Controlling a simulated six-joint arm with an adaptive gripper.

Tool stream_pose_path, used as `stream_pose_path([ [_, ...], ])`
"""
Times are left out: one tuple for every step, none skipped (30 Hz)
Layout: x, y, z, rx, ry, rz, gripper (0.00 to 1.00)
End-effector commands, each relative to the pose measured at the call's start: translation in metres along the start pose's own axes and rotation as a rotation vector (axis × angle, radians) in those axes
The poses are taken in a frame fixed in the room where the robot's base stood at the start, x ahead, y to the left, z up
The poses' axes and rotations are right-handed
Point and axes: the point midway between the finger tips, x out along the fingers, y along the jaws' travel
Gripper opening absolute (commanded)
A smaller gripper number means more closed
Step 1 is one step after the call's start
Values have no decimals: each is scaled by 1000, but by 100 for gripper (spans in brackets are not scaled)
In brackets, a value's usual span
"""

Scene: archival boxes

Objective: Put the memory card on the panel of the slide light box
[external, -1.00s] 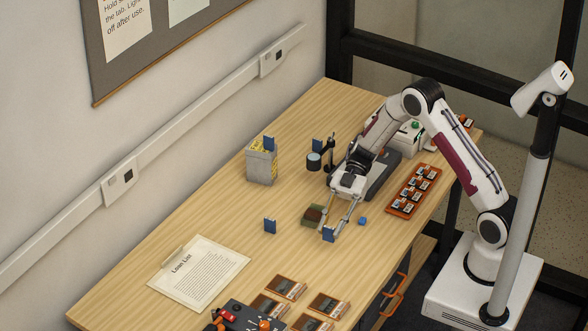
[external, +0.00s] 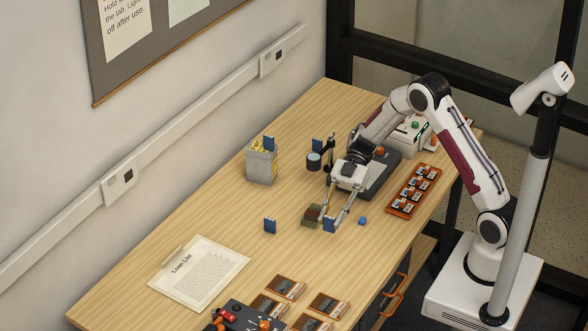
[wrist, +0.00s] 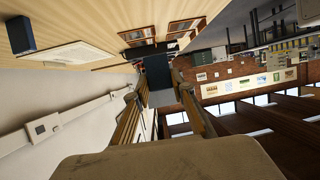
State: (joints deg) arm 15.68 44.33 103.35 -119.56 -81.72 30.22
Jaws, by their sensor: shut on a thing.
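The blue memory card (external: 329,225) is held between the fingertips of my gripper (external: 327,219), near the front edge of the table. In the wrist view the card (wrist: 157,71) is a dark upright plate between the two fingers (wrist: 158,92). Whether its lower edge touches the table cannot be told. A flat dark grey unit (external: 381,178) lies behind my gripper, partly hidden by my arm; I cannot tell for certain that it is the slide light box.
A similar blue piece (external: 270,226) stands left of my gripper. A green-brown block (external: 310,219) is beside the fingers, and a small blue cube (external: 363,220) is to the right. A grey bin (external: 261,166), an orange tray (external: 401,209) and a clipboard (external: 198,272) are around.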

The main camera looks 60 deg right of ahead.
Motion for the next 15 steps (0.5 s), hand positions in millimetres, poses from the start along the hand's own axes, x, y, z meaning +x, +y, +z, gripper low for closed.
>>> stream_pose_path([
  [0, 0, 0, 0, 0, 0, 8],
  [0, 0, 0, 0, 0, 0, 8],
  [0, 0, 0, 0, 0, 0, 8],
  [0, 0, 0, 0, 0, 0, 8],
  [0, 0, 0, 0, 0, 0, 8],
  [0, 0, 0, 0, 0, 0, 8],
  [0, 0, 0, 0, 0, 1, 8],
  [-1, 0, 0, 1, 0, 2, 8],
  [-2, 0, 1, 2, 0, 5, 8],
  [-4, 1, 1, 3, 0, 7, 8],
  [-5, 1, 2, 4, 0, 10, 8],
  [-8, 1, 2, 6, 0, 16, 8],
  [-11, 2, 2, 8, 0, 21, 8],
  [-14, 2, 3, 10, 0, 27, 8],
  [-19, 3, 3, 13, -1, 36, 8],
])
